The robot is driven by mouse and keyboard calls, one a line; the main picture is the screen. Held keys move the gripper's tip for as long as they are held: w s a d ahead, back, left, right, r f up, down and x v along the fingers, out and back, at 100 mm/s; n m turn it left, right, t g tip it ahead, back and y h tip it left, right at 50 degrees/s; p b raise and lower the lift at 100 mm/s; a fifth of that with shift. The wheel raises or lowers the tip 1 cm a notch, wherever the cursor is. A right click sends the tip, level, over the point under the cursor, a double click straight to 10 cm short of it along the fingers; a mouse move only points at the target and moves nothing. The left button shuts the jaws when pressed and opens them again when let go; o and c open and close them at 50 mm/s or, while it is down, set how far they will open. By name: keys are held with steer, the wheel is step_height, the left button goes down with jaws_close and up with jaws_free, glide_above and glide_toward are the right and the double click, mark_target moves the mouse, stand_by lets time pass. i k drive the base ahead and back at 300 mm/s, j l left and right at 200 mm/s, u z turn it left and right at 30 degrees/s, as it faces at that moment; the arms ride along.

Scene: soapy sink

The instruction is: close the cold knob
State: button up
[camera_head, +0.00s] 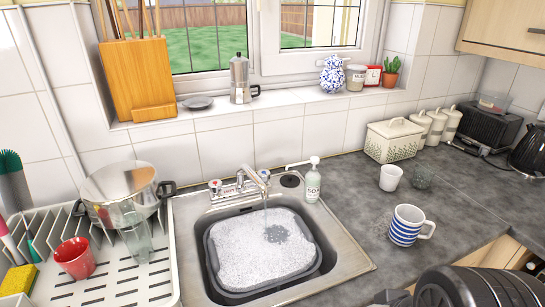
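The metal tap (240,187) stands behind the sink with a round knob at each end. The left knob (215,186) has a red mark. The right knob (264,175) sits close to the spout and appears to have a bluish mark; its exact turn is too small to tell. A stream of water (266,217) runs from the spout into a grey basin (212,263) full of suds in the sink (194,275). A dark part of my arm shows at the bottom right, far from the tap. My gripper's fingers do not show.
A soap bottle (312,184) stands right of the tap. A dish rack (152,285) with a pot, a glass and a red cup is on the left.

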mark_target(264, 174)
steer(key=i+j+z, duration=0.15)
steer(key=z, duration=0.3)
steer(key=i+j+z, duration=0.25)
steer(key=z, duration=0.15)
steer(key=k+j, duration=0.15)
steer(key=i+l+z, duration=0.1)
steer(key=i, duration=0.05)
